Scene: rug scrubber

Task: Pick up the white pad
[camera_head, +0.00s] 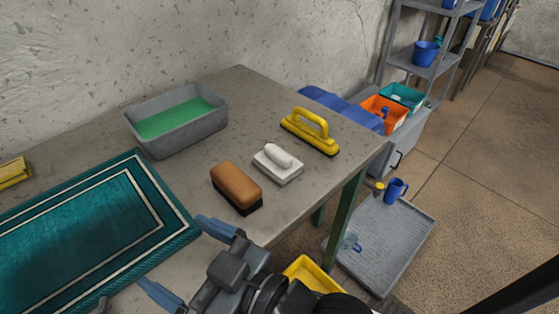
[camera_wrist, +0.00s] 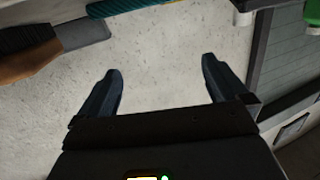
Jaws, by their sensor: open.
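The white pad (camera_head: 275,172) lies on the grey table (camera_head: 246,85), between a brown brush and a yellow-handled tool. It has a white, rounded handle on top of a flat white block. My gripper (camera_head: 178,252) is open and empty, its two blue fingers spread wide near the table's front edge. It is nearer to the camera than the pad and to its left, clear of it. In the wrist view the open fingers (camera_wrist: 161,68) have only a pale surface between them. I cannot make out the white pad in that view.
The brown brush (camera_head: 237,185) lies close to the pad's left; the yellow-handled tool (camera_head: 311,132) stands behind it. A green rug (camera_head: 85,225) covers the table's left part. A grey basin (camera_head: 178,140) holds green liquid. A grey tray (camera_head: 395,245) is on the floor at right.

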